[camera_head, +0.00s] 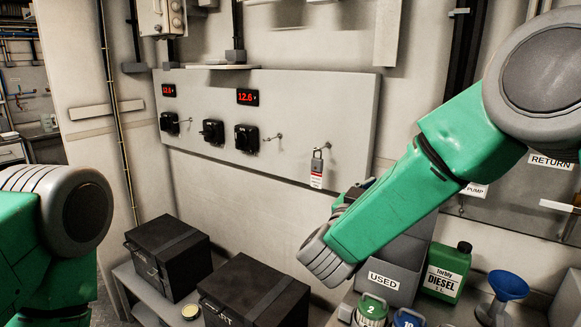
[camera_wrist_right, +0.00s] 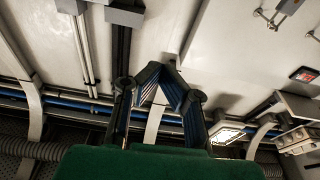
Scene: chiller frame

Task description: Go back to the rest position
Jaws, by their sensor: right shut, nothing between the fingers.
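My right arm comes in from the right in the head view, its green forearm slanting down to the left in front of the wall panel. My right gripper shows as dark fingers (camera_wrist_right: 168,68) in the right wrist view. They meet at the tips and hold nothing. In the head view the gripper is mostly hidden behind the forearm, with only a dark part showing. My left arm shows at the left edge; its gripper is out of view.
A grey panel (camera_head: 347,105) carries several dark switches and red displays. A padlock with a tag (camera_head: 317,170) hangs at its right end. Two black boxes (camera_head: 165,255) (camera_head: 262,292) stand below. A USED bin (camera_head: 383,281), a diesel can (camera_head: 447,271) and a blue funnel (camera_head: 508,287) are at lower right.

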